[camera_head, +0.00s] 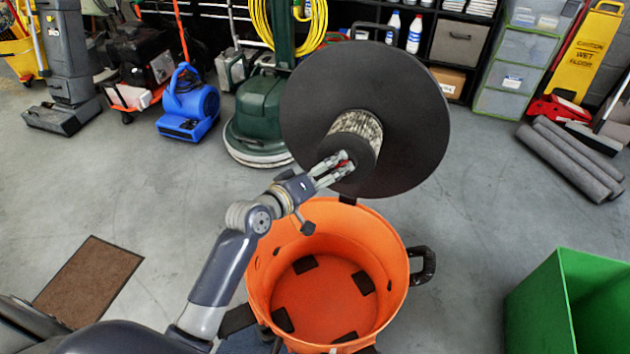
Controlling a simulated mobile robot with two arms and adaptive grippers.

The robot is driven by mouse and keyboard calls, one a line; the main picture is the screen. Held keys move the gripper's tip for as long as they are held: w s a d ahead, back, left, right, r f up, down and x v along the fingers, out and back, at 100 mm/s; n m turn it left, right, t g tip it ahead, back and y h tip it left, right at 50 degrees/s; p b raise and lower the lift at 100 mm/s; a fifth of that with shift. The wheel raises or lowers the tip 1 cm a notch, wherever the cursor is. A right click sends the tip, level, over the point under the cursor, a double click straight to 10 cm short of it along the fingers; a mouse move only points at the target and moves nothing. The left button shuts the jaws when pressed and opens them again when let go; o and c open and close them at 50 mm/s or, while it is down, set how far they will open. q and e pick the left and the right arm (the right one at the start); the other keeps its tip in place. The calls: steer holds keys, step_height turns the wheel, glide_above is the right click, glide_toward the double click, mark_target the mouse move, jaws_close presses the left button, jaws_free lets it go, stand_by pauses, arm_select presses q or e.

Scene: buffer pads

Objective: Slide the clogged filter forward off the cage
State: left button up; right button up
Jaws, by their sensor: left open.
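The clogged filter (357,128) is a short cylinder with dirty, grey-beige pleats and a dark end cap (350,150). It sticks out toward me from the underside of a big round black lid (415,95), which is tilted up on edge. The cage is not visible; the filter seems to cover it. My left gripper (341,168) is open at the near end of the filter, its fingers in front of the dark cap. I cannot tell whether they touch it. My right gripper is not in view.
An open orange tank (402,240) with a black side handle (422,265) stands below the lid. A green bin (538,315) is at the lower right, and a brown mat (90,278) lies at left. A green floor machine (258,115) stands behind. Floor between tank and bin is clear.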

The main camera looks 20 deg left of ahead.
arm_select(q)
steer(key=shift+x, duration=0.9)
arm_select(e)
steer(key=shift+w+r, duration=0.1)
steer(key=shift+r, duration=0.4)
arm_select(q)
steer(key=shift+c, duration=0.6)
